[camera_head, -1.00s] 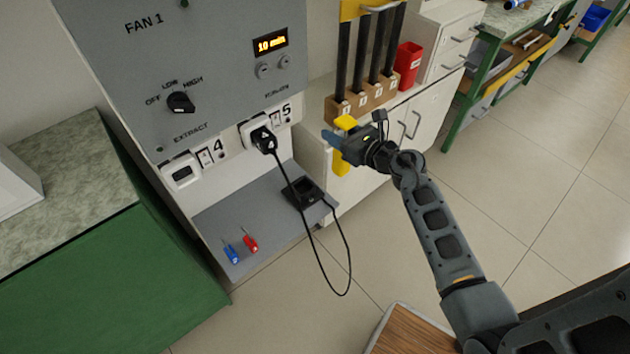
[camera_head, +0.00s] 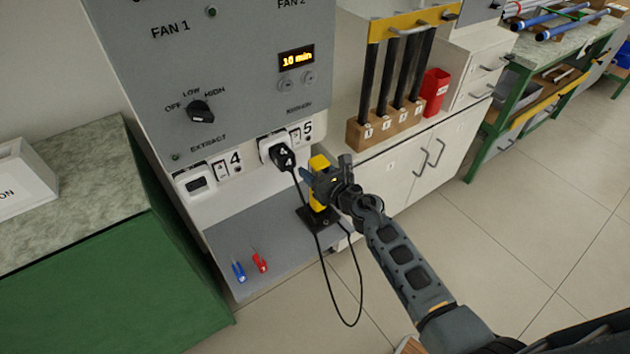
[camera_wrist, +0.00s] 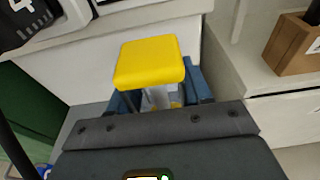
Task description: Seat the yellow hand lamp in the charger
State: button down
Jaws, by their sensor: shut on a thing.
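The yellow hand lamp (camera_head: 319,167) stands about upright, with my gripper (camera_head: 312,181) shut around its middle. In the wrist view the lamp's yellow top (camera_wrist: 150,62) rises above the blue fingers (camera_wrist: 160,97). The black charger (camera_head: 309,217) is on the grey shelf at the foot of the panel. The lamp's lower end (camera_head: 317,202) is right over the charger in the head view. My gripper and the lamp hide part of the charger, so I cannot tell whether the lamp sits in it or just above.
A black plug (camera_head: 283,156) sits in socket 5, and its cable loops down past the shelf (camera_head: 222,240) edge. A blue screwdriver (camera_head: 238,270) and a red one (camera_head: 260,261) lie on the shelf. A wooden block (camera_head: 370,130) with dark rods stands at right.

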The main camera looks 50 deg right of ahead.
jog(key=shift+f+b, duration=0.75)
jog(key=shift+f, duration=0.8)
jog(key=shift+f, duration=0.1)
jog(key=shift+c, duration=2.4)
grip_release()
